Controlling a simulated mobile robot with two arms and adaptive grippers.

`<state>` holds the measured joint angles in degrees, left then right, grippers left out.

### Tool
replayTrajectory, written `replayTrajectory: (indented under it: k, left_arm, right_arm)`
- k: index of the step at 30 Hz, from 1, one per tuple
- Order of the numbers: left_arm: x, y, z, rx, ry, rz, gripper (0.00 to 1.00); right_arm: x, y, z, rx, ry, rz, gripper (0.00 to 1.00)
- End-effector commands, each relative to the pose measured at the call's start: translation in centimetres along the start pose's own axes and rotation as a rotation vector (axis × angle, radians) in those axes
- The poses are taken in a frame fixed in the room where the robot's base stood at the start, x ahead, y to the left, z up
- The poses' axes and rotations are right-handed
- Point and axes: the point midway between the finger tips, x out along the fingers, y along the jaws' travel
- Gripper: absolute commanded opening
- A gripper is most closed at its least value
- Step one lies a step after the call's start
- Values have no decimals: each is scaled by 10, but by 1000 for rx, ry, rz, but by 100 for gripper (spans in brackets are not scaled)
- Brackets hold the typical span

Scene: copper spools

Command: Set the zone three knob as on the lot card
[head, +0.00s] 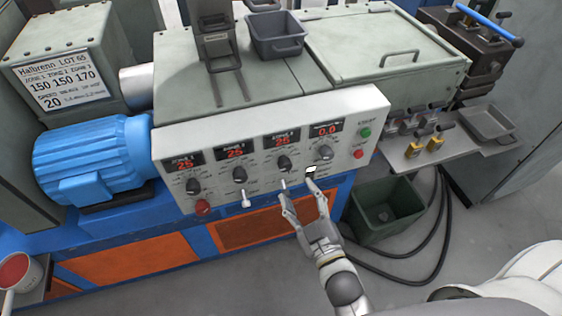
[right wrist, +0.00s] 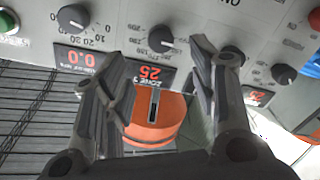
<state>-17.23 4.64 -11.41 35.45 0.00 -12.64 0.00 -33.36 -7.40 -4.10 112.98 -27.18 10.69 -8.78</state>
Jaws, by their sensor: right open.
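The lot card (head: 60,80) on the machine at the upper left lists 150, 150, 170 for the zones, with 20 below. The zone three knob (head: 284,163) is a dark round knob on the pale control panel (head: 348,128), under a red display (head: 282,141). In the right wrist view the knob (right wrist: 161,39) sits just beyond the fingertips, and its display (right wrist: 150,74), upside down, reads about 25. My right gripper (head: 297,183) is open and empty, its fingertips below and in front of this knob, apart from it. My left gripper is not in view.
The zone one knob (head: 193,186) and zone two knob (head: 240,174) are left of it; the speed knob (head: 325,152) is right. Small switches (head: 246,198) line the panel's lower part. A green bin (head: 385,212) and dark hoses lie right of my arm.

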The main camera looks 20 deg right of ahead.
Motion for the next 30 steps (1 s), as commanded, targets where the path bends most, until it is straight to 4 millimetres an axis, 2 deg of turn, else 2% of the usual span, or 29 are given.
replayTrajectory:
  k: [9, 15, 21, 30]
  left_arm:
    - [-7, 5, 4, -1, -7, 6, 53]
    - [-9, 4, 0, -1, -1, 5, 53]
    - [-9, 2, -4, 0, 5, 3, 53]
    - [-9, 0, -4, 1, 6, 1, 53]
  right_arm:
    - [56, 0, -2, 1, 2, 0, 53]
    - [84, 0, 0, 2, 1, -1, 53]
    - [97, -1, 0, 2, -1, -2, 53]
    - [98, -1, 0, 2, -1, -2, 52]
